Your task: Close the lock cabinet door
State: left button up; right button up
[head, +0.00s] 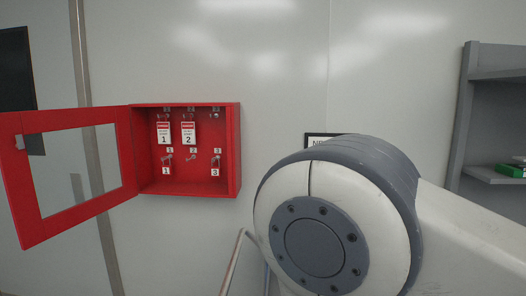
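The red lock cabinet (237,150) is fixed to the light wall, left of centre in the head view. Its door (27,214), a red frame around a clear pane, is hinged on the cabinet's left side and stands wide open, swung out to the left. A small silver latch (19,142) shows on the door's outer edge. Inside hang two red and white tags, numbered 1 (163,133) and 2 (188,133), with several small keys or locks below and above. Neither of my grippers is in view.
My own large white and grey arm link fills the lower right and hides the wall behind it. A grey shelf (483,122) with a green item (510,171) stands at the far right. A partly hidden sign (318,139) is behind my arm. The space before the cabinet looks clear.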

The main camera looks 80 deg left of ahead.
aim_at(32, 230)
jog(key=z, duration=0.45)
jog(key=k, duration=2.95)
jog(key=u, duration=2.05)
jog(key=k, duration=0.5)
jog(key=u, duration=0.75)
jog(key=i, duration=0.3)
jog(key=z, duration=0.35)
